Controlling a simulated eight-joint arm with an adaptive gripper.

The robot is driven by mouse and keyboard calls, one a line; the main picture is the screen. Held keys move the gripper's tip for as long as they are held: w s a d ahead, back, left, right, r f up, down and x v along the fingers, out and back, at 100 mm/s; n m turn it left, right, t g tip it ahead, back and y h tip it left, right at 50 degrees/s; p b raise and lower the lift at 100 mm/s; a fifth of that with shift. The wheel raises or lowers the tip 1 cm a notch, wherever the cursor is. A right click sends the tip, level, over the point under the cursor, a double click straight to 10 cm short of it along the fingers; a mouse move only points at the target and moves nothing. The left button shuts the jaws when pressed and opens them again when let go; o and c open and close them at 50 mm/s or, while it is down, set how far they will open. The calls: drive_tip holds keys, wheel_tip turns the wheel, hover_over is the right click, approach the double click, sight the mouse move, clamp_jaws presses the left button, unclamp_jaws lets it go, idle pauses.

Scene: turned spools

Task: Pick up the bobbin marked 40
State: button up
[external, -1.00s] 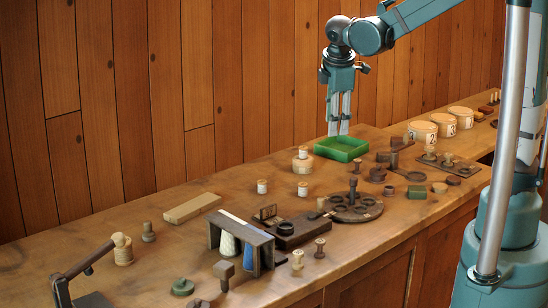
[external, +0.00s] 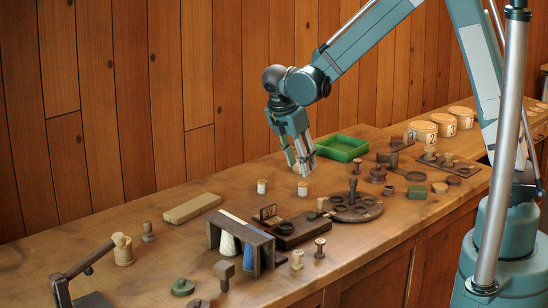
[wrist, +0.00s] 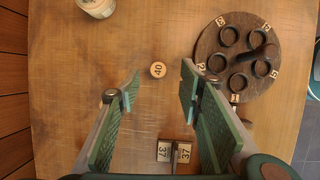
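The bobbin marked 40 (wrist: 158,69) shows in the wrist view as a small pale round top with dark figures. In the external view a small pale bobbin (external: 302,188), which seems to be the same one, stands just below my gripper (external: 300,172). My gripper is tilted, open and empty. Its two green-padded fingers are wide apart in the wrist view (wrist: 150,95).
A similar bobbin (external: 262,187) stands to the left. A dark turntable with ringed holes (wrist: 237,57) lies to the right. Plates reading 37 (wrist: 174,152) lie below. A cream cylinder (wrist: 97,8) is at the upper left. A green tray (external: 342,148) stands behind.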

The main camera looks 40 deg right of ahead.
sight(303, 184)
drive_tip(key=shift+w+a+f+n, duration=0.25)
drive_tip(key=shift+a+f+n, duration=0.05)
drive_tip(key=shift+f, duration=0.4)
drive_tip(key=shift+x, duration=1.3)
drive_tip(key=shift+b+x, duration=0.65)
drive_tip(key=shift+x, duration=1.95)
drive_tip(key=shift+s, duration=0.1)
drive_tip(key=c, duration=0.8)
